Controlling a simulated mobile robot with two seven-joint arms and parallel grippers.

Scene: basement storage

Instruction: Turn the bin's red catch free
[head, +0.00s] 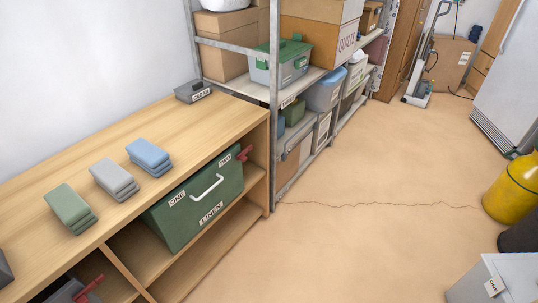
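A dark green bin (176,221) labelled LINEN sits in the upper compartment of the wooden shelf unit, its front facing out. It has a white handle (207,190) and small labels ONE and TWO. A red catch (244,153) sticks out at its upper right corner, beside the TWO label. A second red catch (88,289) shows at the lower left on a dark grey bin (64,292), mostly cut off by the frame. Neither of my grippers is in view.
Folded green (69,208), grey (114,178) and blue (149,156) cloths lie on the wooden top (205,120). A metal rack (275,100) stands just beyond. A yellow cylinder (513,190) and grey box (490,283) are at right. The floor (345,235) between is clear.

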